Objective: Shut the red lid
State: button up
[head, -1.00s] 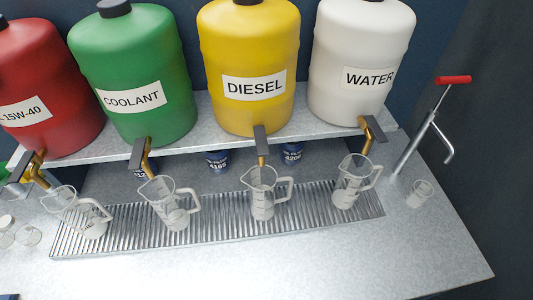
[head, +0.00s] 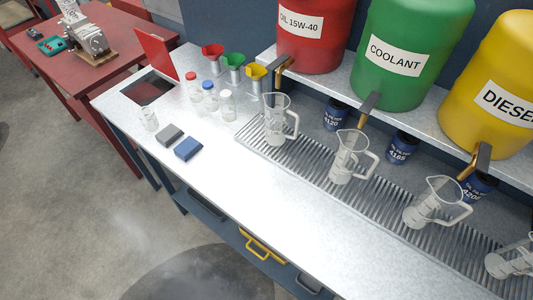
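The red lid (head: 157,49) stands up, open, at the far left end of the grey bench in the head view. It rises from the back edge of a dark square opening (head: 150,87) set in the bench top. The opening is uncovered, and its inside is too dark to make out. My gripper is not in view.
Jars with coloured caps (head: 209,94), red, green and yellow funnels (head: 233,64), and grey and blue blocks (head: 188,149) stand right of the opening. Jugs (head: 278,119) stand along a drip grate. A red table (head: 89,62) lies beyond. The bench's front strip is clear.

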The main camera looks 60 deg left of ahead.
aim_at(155, 48)
jog(key=u, duration=1.7)
jog(key=i+j, duration=0.15)
jog(key=j, duration=0.3)
jog(key=i+j+z, duration=0.1)
jog(key=j, duration=0.35)
jog(key=i+j, duration=0.15)
jog(key=j, duration=0.3)
jog(key=i+j, duration=0.1)
jog(key=j, duration=0.35)
jog(key=i+j+z, duration=0.1)
jog(key=j, duration=0.35)
jog(key=i+j, duration=0.15)
jog(key=j, duration=0.3)
